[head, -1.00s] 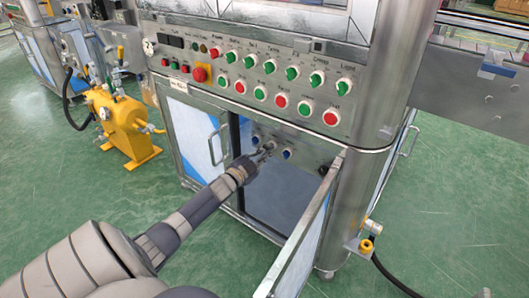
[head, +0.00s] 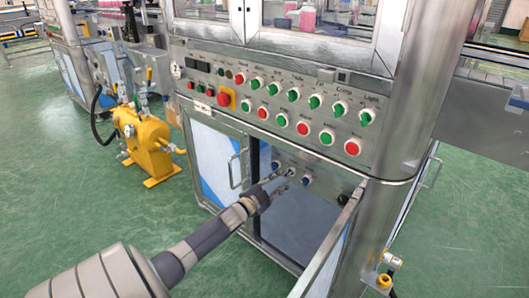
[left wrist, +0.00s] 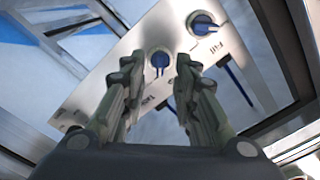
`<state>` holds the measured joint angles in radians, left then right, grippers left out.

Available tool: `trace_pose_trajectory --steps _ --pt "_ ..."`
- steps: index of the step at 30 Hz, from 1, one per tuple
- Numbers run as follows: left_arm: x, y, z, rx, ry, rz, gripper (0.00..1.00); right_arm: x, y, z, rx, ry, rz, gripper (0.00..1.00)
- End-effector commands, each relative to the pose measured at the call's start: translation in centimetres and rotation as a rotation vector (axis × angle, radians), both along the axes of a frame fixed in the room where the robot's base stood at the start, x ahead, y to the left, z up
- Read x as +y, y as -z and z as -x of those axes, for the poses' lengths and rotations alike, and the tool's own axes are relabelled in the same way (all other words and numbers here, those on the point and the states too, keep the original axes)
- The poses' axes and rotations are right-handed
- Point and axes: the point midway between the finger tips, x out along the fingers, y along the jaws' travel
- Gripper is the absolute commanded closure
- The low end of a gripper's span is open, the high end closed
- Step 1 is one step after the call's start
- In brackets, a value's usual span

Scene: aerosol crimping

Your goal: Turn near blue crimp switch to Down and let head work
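Inside the open lower cabinet in the head view, a small metal panel carries blue switches. One blue switch (head: 306,181) shows right of my left gripper (head: 283,177), and another (head: 276,165) shows to its upper left. In the left wrist view, one blue switch (left wrist: 160,60) lies between the two fingertips of my left gripper (left wrist: 157,68). A second blue switch (left wrist: 203,24) is at upper right, outside the fingers. The fingers are apart; I cannot tell whether they touch the nearer knob. My right gripper is out of view.
Above the cabinet is a panel of red and green knobs (head: 303,128). The open cabinet door (head: 322,262) stands at the right of the opening, and the closed door (head: 214,160) at its left. A yellow machine (head: 150,145) stands on the green floor at left.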

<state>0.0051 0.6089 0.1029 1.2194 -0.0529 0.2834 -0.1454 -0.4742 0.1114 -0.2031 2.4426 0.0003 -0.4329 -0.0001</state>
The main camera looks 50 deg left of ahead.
Motion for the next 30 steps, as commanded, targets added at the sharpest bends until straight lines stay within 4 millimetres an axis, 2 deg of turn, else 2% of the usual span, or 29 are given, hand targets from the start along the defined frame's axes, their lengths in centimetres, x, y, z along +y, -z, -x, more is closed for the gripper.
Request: trace_pose_trajectory --steps 9,15,21,30 --pt "-0.7 0.2 5.1 0.003 0.001 0.0 0.72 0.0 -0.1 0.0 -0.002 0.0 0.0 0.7" --pt "-0.9 0.2 7.7 0.002 0.001 0.0 0.72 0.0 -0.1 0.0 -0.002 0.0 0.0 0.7" --pt "-1.1 0.1 9.1 0.001 0.001 -0.001 0.72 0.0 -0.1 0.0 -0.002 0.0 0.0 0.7" --pt "-1.1 0.0 9.3 0.0 0.001 -0.001 0.72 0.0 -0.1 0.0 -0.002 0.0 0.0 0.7"
